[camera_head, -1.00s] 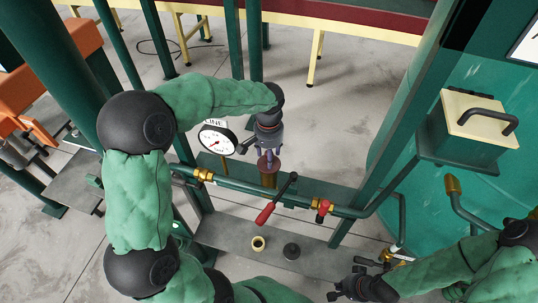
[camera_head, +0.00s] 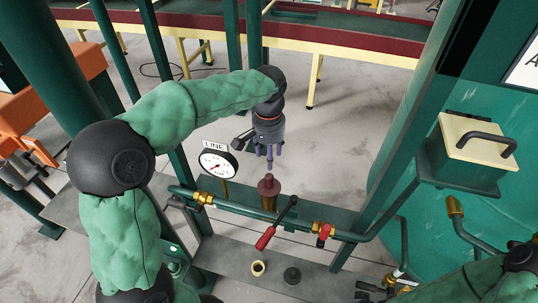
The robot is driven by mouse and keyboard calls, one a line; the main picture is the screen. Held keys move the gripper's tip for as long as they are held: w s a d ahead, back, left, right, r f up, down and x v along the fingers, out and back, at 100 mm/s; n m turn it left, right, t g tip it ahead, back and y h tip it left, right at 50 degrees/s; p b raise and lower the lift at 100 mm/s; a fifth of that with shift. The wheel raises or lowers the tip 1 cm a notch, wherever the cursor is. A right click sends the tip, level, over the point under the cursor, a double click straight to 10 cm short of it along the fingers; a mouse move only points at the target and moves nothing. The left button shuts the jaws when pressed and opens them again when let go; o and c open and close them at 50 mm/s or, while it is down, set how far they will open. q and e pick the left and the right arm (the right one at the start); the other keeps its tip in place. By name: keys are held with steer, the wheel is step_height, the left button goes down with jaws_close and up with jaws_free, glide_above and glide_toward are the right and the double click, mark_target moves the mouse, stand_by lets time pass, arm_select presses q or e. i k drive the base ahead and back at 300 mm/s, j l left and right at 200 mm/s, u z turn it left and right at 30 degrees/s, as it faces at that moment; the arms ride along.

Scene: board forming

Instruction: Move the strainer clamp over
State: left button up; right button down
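I cannot tell for sure which part is the strainer clamp. A black lever with a red grip (camera_head: 265,238) crosses the green pipe (camera_head: 240,209) at an angle. A brown knobbed piece (camera_head: 268,186) stands upright on a brass fitting behind the pipe. My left gripper (camera_head: 268,158) points down above the brown piece, apart from it, its fingers spread and empty. My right gripper (camera_head: 374,290) is at the bottom edge, right of the bench, partly cut off; its finger state is unclear.
A LINE gauge (camera_head: 217,165) stands close left of my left gripper. A smaller red handle (camera_head: 325,232) is on the pipe. A brass ring (camera_head: 258,268) and a black cap (camera_head: 292,275) are on the grey bench (camera_head: 232,252). Green posts (camera_head: 405,140) flank the bench.

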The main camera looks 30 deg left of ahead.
mark_target(263, 240)
steer(key=k, duration=1)
